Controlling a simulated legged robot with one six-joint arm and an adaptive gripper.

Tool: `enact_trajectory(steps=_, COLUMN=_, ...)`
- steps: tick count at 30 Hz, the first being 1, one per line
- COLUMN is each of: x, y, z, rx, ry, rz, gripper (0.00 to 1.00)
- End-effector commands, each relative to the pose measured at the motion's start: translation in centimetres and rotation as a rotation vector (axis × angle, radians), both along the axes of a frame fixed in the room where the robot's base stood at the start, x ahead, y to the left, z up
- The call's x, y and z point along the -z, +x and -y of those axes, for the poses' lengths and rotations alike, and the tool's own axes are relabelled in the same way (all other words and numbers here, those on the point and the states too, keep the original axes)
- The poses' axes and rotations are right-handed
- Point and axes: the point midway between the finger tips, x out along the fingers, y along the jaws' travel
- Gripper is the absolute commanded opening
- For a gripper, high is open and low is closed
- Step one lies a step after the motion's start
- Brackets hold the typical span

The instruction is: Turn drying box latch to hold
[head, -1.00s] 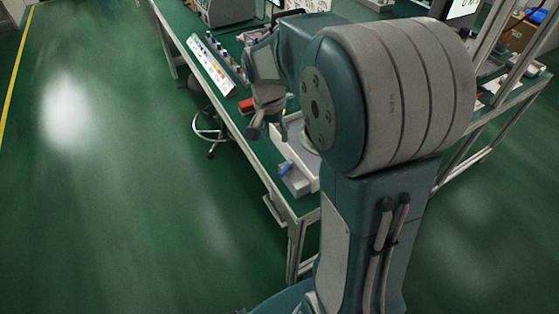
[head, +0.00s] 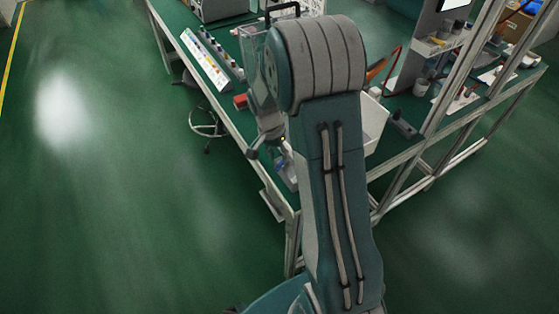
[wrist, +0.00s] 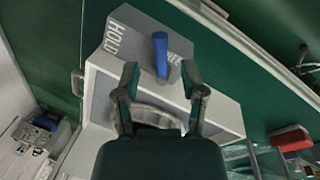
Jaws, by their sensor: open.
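The blue latch handle (wrist: 160,54) stands out from a grey housing (wrist: 93,98) in the wrist view. The word HOLD is printed on the housing left of the handle; a second label to its right is partly hidden. My gripper (wrist: 160,72) is open, its two fingers apart on either side of the handle's lower part in the picture. I cannot tell whether either finger touches it. In the head view my gripper (head: 264,148) is over the near bench edge, and my arm hides most of the housing.
A red block (head: 240,101) lies on the green bench near a row of small coloured items (head: 205,60). A stool (head: 207,122) stands on the floor beside the bench. A white bin (head: 372,125) and metal frame posts are to the right. The floor at left is clear.

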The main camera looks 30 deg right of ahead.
Motion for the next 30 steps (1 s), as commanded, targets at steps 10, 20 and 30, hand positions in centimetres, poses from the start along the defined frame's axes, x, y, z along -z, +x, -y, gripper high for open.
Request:
enact_trajectory(steps=10, x=2.4, y=-0.4, z=0.3, rx=0.001, ry=0.0, rz=0.002, gripper=0.54)
enact_trajectory(steps=20, x=2.4, y=-0.4, z=0.3, rx=0.0, ry=0.0, rz=0.001, gripper=0.0)
enact_trajectory(steps=30, x=2.5, y=-0.4, z=0.2, rx=-0.013, ry=0.001, rz=0.001, gripper=0.0)
